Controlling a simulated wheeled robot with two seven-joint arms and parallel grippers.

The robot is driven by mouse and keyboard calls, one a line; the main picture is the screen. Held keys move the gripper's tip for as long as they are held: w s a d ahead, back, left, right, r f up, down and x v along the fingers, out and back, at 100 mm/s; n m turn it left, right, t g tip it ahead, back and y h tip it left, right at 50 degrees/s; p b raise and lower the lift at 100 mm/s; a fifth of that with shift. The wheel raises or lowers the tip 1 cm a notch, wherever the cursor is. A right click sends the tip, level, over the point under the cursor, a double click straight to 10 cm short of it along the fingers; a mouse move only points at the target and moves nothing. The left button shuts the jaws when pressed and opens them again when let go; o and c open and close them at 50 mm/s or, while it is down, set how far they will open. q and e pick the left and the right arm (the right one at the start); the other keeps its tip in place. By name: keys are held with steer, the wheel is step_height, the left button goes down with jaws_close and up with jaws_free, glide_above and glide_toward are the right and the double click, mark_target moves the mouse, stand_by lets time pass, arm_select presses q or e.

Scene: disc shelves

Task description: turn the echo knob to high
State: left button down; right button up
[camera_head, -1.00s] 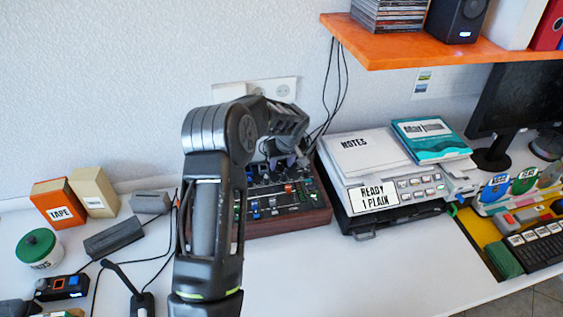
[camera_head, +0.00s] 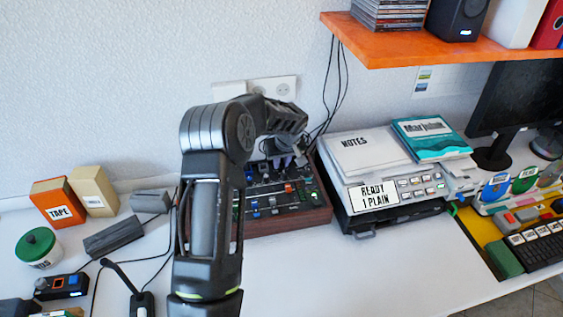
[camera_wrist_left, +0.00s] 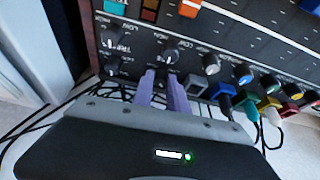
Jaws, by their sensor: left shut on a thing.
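The mixer (camera_head: 305,218) is a dark panel with wood-coloured sides, several sliders and small knobs, standing against the wall. My left arm reaches over it, and my left gripper (camera_head: 283,160) points down at its back part. In the left wrist view the purple fingers of my left gripper (camera_wrist_left: 164,88) are shut at the panel's edge row, on a small knob mostly hidden between the tips. A black knob with a white mark (camera_wrist_left: 170,51) shows just beyond them. I cannot read an echo label or tell the held knob's setting. My right gripper is out of view.
Coloured plugs (camera_wrist_left: 270,108) and cables stand close beside the fingers. A notes-covered device (camera_head: 400,190) stands right of the mixer, under an orange shelf (camera_head: 430,45). Boxes and a green-lidded jar (camera_head: 38,248) are at the left.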

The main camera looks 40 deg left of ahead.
arm_select(q)
steer(key=shift+a+f+m+b, duration=0.15)
steer(key=shift+m+b, duration=0.25)
steer(key=shift+m, duration=0.4)
steer(key=shift+m+t+h, duration=0.6)
steer(key=shift+m, duration=0.7)
steer(key=c, duration=1.3)
jaws_free()
steer(key=shift+s, duration=0.1)
